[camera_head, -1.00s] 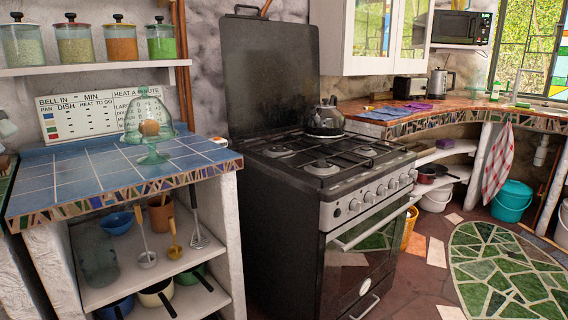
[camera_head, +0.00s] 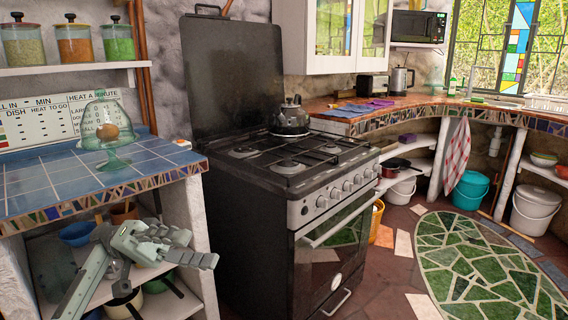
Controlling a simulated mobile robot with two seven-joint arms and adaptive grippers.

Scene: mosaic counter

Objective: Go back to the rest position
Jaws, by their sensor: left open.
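My left gripper (camera_head: 178,246) is in the lower left of the head view, with its arm coming in from the bottom left. Its fingers are apart and nothing shows between them. It is in front of the shelves under the blue-tiled counter (camera_head: 40,188), below the counter's mosaic edge and left of the stove (camera_head: 262,230). It hides part of the shelves and some of the utensils there. My right gripper does not show.
A glass cake stand with a dome (camera_head: 110,150) stands on the tiled counter, holding a brown item. A kettle (camera_head: 289,120) sits on the stove. Bare floor and a green mosaic patch (camera_head: 480,265) lie to the right. A teal bucket (camera_head: 470,190) stands under the far counter.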

